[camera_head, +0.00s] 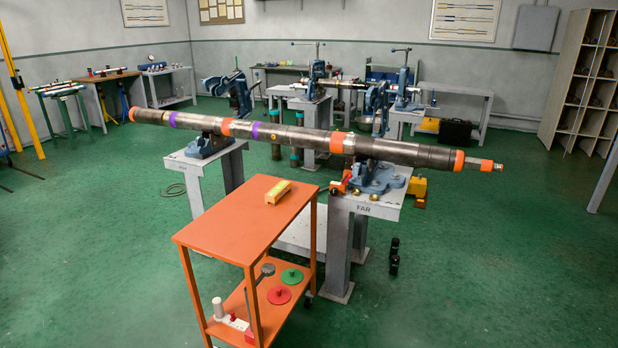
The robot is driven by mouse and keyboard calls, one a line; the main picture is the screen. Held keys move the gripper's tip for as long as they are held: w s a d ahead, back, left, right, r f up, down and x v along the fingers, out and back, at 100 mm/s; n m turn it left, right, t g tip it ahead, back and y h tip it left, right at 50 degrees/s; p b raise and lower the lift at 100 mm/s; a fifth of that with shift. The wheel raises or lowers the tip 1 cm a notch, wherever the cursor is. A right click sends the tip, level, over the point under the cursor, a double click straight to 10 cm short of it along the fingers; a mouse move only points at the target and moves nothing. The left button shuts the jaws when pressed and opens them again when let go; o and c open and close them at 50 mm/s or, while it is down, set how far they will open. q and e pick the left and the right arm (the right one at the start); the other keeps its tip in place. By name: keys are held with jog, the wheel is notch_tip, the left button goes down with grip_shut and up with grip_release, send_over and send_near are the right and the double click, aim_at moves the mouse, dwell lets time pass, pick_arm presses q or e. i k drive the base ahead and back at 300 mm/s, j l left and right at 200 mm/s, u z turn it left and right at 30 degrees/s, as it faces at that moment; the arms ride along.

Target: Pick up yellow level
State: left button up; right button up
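The yellow level (278,192) is a small yellow block with some lighter detail on top. It lies on the top shelf of the orange cart (225,222), near the far right edge, apart from the pipe behind it. Neither of my grippers is in view.
A long dark pipe (390,149) with orange and purple bands rests across two vise stands behind the cart. The nearer right stand (368,205) is marked FAR. The cart's lower shelf holds a red disc (279,295), a green disc (292,276) and a hammer-like tool.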

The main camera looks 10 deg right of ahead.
aim_at(277, 192)
jog(key=i+l+u, duration=0.45)
jog(key=i+l, duration=0.75)
jog(key=l, duration=0.15)
